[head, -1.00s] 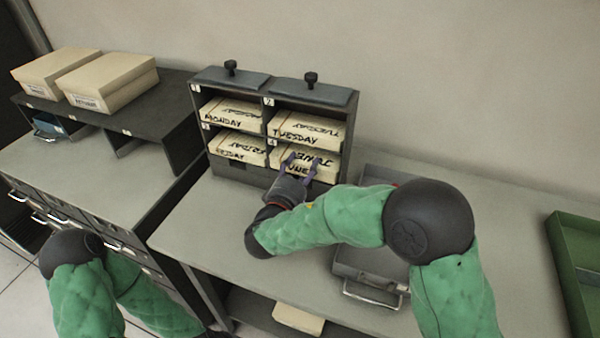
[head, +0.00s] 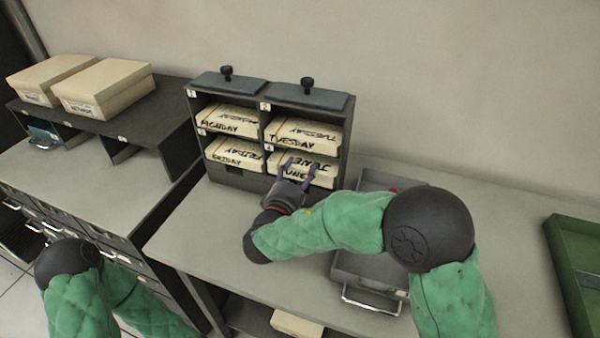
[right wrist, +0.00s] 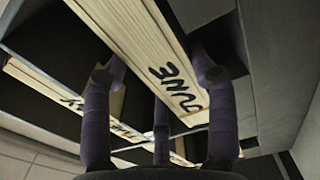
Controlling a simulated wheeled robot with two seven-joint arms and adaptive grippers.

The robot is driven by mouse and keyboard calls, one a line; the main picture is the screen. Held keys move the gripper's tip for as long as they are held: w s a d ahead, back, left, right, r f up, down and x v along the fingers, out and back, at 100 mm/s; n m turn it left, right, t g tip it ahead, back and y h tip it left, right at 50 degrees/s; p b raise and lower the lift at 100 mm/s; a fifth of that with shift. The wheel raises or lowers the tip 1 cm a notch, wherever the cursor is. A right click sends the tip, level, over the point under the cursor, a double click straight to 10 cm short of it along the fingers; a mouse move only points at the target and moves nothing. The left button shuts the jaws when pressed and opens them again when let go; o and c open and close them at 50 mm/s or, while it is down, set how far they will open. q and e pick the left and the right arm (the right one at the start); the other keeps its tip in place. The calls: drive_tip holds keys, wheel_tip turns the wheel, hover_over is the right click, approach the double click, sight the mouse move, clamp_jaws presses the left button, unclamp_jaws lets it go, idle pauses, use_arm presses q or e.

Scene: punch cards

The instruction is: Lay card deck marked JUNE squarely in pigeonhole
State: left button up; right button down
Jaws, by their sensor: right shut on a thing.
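The cream card deck marked JUNE (head: 322,171) lies in the lower right pigeonhole, numbered 4, of the dark rack (head: 229,179). Its lettered front edge faces out at the opening. My right gripper (head: 299,168) is at that front edge with its purple fingers shut on the deck. In the right wrist view the deck (right wrist: 140,35) runs away from the fingers, lying aslant in the picture, its JUNE lettering close to one finger. I cannot tell how squarely it sits at the back. My left arm shows at lower left, its gripper out of view.
Decks marked MONDAY (head: 228,120), TUESDAY (head: 300,133) and FRIDAY (head: 235,153) fill the other pigeonholes. A grey metal tray (head: 365,270) stands right of the rack, partly behind my right arm. A green tray (head: 572,255) is at far right. Two cartons sit at upper left.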

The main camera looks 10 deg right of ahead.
drive_tip(key=shift+f+b, duration=0.15)
drive_tip(key=shift+b, duration=0.15)
drive_tip(key=shift+c, duration=1.4)
unclamp_jaws()
drive_tip(key=shift+f, duration=0.1)
drive_tip(key=v, duration=1.2)
